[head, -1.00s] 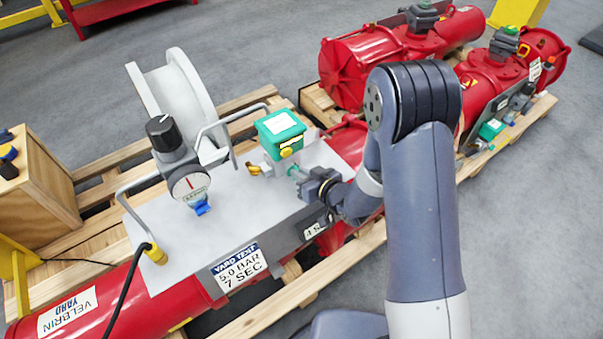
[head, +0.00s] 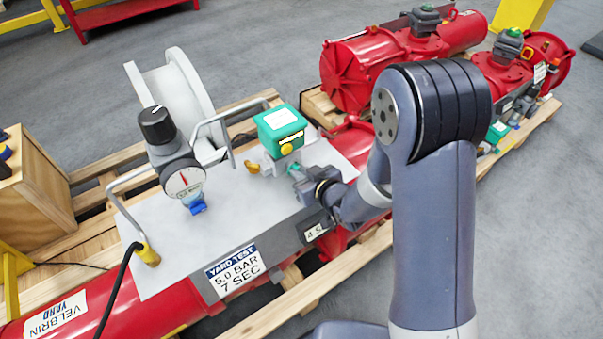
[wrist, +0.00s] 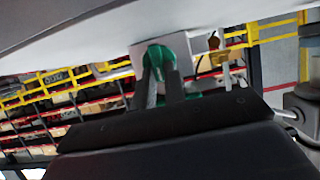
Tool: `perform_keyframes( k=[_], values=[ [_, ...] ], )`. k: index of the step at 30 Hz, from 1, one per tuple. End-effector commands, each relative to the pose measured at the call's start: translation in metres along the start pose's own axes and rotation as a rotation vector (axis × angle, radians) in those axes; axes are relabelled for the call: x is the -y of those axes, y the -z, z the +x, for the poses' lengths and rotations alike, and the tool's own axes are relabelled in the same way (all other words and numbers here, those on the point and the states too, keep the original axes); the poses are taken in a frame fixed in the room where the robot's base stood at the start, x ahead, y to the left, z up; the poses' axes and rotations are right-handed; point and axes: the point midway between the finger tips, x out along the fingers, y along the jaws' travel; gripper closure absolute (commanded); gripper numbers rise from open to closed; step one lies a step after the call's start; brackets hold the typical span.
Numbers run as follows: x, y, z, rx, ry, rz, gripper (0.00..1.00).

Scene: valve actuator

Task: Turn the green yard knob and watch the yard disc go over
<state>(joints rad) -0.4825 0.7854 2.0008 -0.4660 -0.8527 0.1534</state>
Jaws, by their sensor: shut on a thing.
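The green yard knob (wrist: 165,58) shows in the wrist view between the two dark fingers of my gripper (wrist: 160,82), which are shut on it. A green box (head: 280,122) with a yellow round spot (head: 287,149) stands just behind the knob. I cannot tell from these frames which part is the yard disc or which way it lies.
A grey plate (head: 180,235) on a red cylinder carries a gauge (head: 184,181) with a black knob (head: 156,124), a bent rail and a yellow-ended black hose (head: 147,254). Red actuators (head: 350,75) lie behind on pallets. Grey floor is open at the right.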

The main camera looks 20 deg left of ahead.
Motion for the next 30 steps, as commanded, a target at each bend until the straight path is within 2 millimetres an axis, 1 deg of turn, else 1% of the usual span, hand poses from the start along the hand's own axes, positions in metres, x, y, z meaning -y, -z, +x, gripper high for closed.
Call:
perform_keyframes(
  k=[1,8,17,20,22,30],
  values=[
    [0.000,0.000,0.000,0.000,0.001,-0.002,0.86],
    [0.000,0.000,0.000,0.000,0.001,-0.001,0.67],
    [0.000,0.000,-0.003,0.000,0.000,0.000,0.66],
    [-0.001,0.001,-0.012,-0.001,-0.002,0.000,0.66],
    [-0.001,0.000,-0.023,0.000,-0.003,0.001,0.66],
    [-0.001,0.001,-0.076,-0.001,-0.003,0.001,0.66]
  ],
)
